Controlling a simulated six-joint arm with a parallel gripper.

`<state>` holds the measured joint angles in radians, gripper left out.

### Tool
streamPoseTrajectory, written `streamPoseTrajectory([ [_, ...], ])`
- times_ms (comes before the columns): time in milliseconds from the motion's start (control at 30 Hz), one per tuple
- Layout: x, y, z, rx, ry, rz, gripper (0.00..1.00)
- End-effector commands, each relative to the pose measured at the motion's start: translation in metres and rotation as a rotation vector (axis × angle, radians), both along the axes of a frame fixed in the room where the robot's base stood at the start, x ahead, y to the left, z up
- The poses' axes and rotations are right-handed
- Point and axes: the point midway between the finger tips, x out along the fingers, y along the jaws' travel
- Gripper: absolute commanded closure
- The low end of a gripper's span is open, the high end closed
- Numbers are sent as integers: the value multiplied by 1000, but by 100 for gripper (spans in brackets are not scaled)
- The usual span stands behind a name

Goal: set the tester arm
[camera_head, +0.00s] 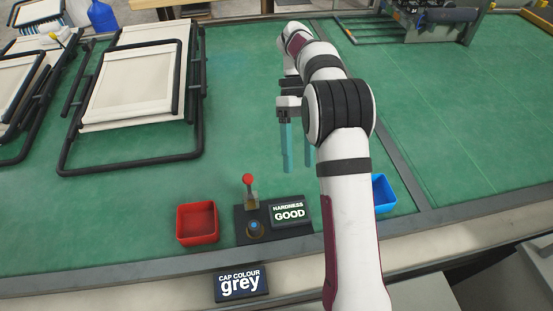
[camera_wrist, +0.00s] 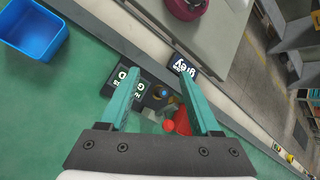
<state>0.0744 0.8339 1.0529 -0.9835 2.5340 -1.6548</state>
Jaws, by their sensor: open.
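The tester has a black base (camera_head: 243,215) and a lever topped by a red knob (camera_head: 247,178). The lever stands roughly upright. A blue-topped round piece (camera_head: 254,226) sits in a brass-coloured seat in front of the lever. The tester's display (camera_head: 289,213) reads "HARDNESS GOOD". My gripper (camera_head: 298,167) is open and empty, its teal fingers pointing down above the mat, behind and to the right of the lever. In the wrist view, the red knob (camera_wrist: 168,127) shows between the open fingers, apart from both. A sign (camera_head: 241,284) reads "CAP COLOUR grey".
A red bin (camera_head: 197,223) stands left of the tester. A blue bin (camera_head: 383,193) stands to its right, partly behind my arm. Folded lounger frames (camera_head: 135,85) lie at the left. The green mat (camera_head: 235,110) behind the tester is clear.

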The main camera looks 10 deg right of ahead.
Motion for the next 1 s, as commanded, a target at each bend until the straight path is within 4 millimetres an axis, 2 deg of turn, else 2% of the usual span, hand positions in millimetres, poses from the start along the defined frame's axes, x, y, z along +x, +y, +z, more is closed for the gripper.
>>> streamPoseTrajectory([
  [233,-1,-2,1,0,0,0,36],
  [267,-1,-2,1,1,0,1,38],
  [367,-5,-3,6,40,-31,72,56],
  [467,-22,-1,17,197,-176,365,74],
  [600,-42,25,20,402,-535,869,99],
  [700,-50,44,20,422,-769,1119,100],
  [800,-54,54,21,389,-913,1257,100],
  [933,-54,58,18,363,-972,1313,100],
  [1000,-51,59,9,364,-970,1314,100],
])
